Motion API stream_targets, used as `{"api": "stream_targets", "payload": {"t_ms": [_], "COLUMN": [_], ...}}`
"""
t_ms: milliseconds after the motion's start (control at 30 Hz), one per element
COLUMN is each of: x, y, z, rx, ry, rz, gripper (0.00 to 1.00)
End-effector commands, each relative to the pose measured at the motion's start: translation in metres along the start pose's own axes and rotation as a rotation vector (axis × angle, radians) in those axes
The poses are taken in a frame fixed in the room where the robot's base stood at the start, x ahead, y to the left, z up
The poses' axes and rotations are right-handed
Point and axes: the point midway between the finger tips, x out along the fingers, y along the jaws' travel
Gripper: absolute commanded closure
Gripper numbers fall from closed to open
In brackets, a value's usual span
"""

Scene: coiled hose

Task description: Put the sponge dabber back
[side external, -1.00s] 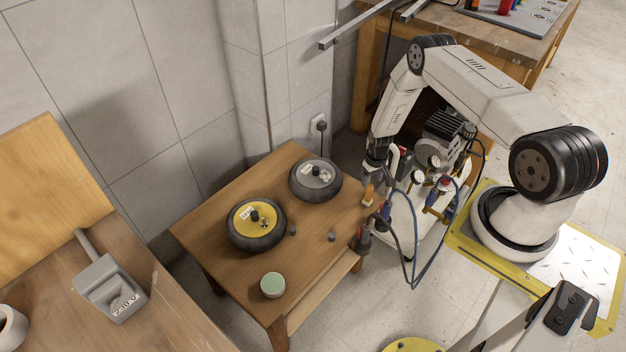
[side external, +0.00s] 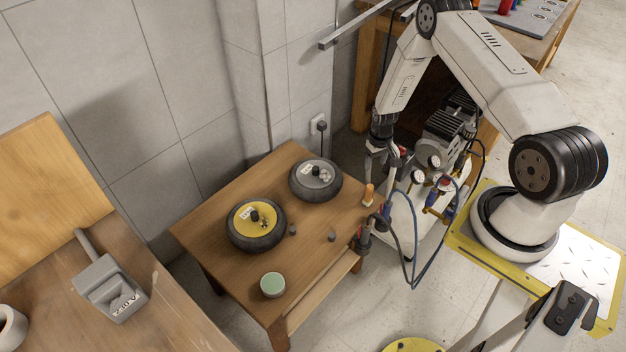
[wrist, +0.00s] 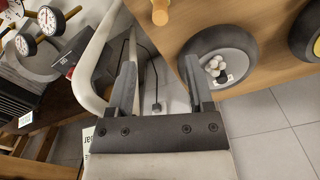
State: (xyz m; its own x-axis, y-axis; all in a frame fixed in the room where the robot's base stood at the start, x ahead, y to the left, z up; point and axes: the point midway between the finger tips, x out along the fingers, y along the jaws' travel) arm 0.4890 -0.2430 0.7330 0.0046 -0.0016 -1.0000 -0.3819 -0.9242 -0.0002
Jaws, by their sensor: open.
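A small thing with an orange-tan wooden handle (side external: 368,194), which looks like the sponge dabber, stands upright at the right edge of the small wooden table (side external: 207,222). Its handle also shows at the top of the wrist view (wrist: 160,12). I cannot make out its lower end or whether it sits in a holder. My gripper (side external: 379,172) is above it and apart from it, pointing down. In the wrist view my gripper's fingers (wrist: 162,75) are spread with nothing between them.
A yellow-topped round container (side external: 243,222) and a grey-topped one (side external: 326,172) stand on the table. A green-topped jar (side external: 272,285) is near its front. Two small grey pieces lie between. A trolley with gauges (side external: 433,161) and looping hoses (side external: 411,259) crowds the right side.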

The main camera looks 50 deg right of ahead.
Motion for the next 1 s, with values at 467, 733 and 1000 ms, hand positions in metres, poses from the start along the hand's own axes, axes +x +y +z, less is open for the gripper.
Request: {"api": "stream_targets", "payload": {"t_ms": [467,733,1000], "x": [-0.001,-0.029,-0.097], "y": [-0.001,-0.017,-0.059], "z": [0.000,-0.005,-0.004], "rx": [-0.001,-0.028,-0.092], "ry": [0.001,0.017,0.055], "rz": [0.000,0.003,0.005], "gripper": [0.33,0.33,0.33]}}
